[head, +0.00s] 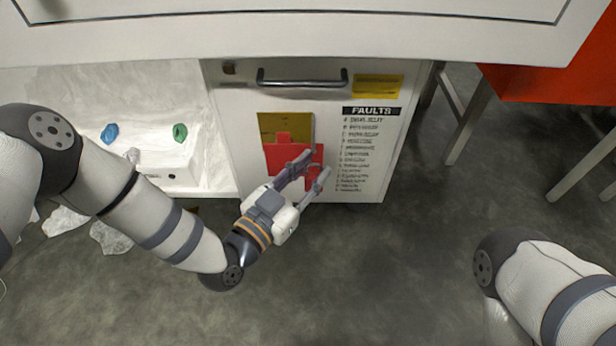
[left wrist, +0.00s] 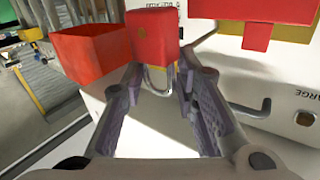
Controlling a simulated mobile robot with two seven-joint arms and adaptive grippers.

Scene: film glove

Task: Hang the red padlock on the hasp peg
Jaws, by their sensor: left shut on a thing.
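The red padlock (left wrist: 152,38) is a red block with a silver shackle (left wrist: 157,80) in the left wrist view. Its shackle side faces my left gripper (left wrist: 158,75), whose fingers are closed in on both sides of it. In the head view my left gripper (head: 307,172) is in front of the cabinet door, with the padlock's red (head: 318,153) at its fingertips. A red plate with a tab (head: 283,158) is on the door's yellow-brown panel (head: 298,120), beside the fingers. I cannot make out the hasp peg. My right gripper is outside the views.
The white cabinet door has a black handle (head: 302,82), a yellow label (head: 377,86) and a faults list (head: 365,150). A white box (head: 180,165) stands left of it, with blue and green pieces near. A worktop overhangs above.

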